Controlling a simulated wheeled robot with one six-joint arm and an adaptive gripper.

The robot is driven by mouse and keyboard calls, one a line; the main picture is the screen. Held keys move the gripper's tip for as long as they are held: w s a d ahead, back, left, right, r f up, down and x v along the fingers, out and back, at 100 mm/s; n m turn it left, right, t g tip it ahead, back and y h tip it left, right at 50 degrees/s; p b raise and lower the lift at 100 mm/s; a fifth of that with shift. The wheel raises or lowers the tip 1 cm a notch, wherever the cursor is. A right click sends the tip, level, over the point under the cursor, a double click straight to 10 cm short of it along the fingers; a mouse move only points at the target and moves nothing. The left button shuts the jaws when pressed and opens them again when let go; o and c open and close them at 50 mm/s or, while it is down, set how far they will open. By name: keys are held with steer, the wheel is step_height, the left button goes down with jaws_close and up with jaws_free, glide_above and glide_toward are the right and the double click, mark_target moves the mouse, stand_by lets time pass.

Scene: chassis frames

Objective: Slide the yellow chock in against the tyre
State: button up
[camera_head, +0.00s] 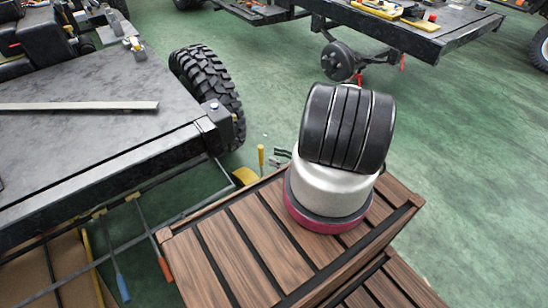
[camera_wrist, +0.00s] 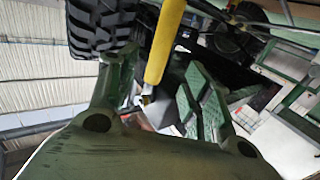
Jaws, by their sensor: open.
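The knobby black tyre (camera_head: 208,85) stands at the right edge of the left chassis frame in the head view. A yellow piece (camera_head: 245,176), apparently the chock, is below it near the floor, partly hidden by the wooden slatted edge. A thin yellow handle (camera_head: 261,155) stands upright beside it. In the wrist view the tyre (camera_wrist: 100,25) is at the upper left, and a long yellow bar (camera_wrist: 164,42) with a metal end lies between my fingers. I cannot tell whether this bar belongs to the chock. My gripper (camera_wrist: 158,75) is open, with its fingers spread apart.
The near chassis frame (camera_head: 90,120) carries a flat metal bar (camera_head: 80,106). Blue-handled (camera_head: 122,288) and orange-handled (camera_head: 165,268) tools are below its front edge. Another chassis (camera_head: 425,38) stands at the upper right. Green floor is clear at the right.

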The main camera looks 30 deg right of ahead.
mark_target(261, 152)
steer(key=shift+r+x, duration=0.15)
steer(key=shift+x, duration=1.8)
steer(key=shift+r+x, duration=0.2)
steer(key=shift+x, duration=1.75)
steer(key=shift+d, duration=0.1)
jaws_close()
steer(key=shift+w, duration=0.1)
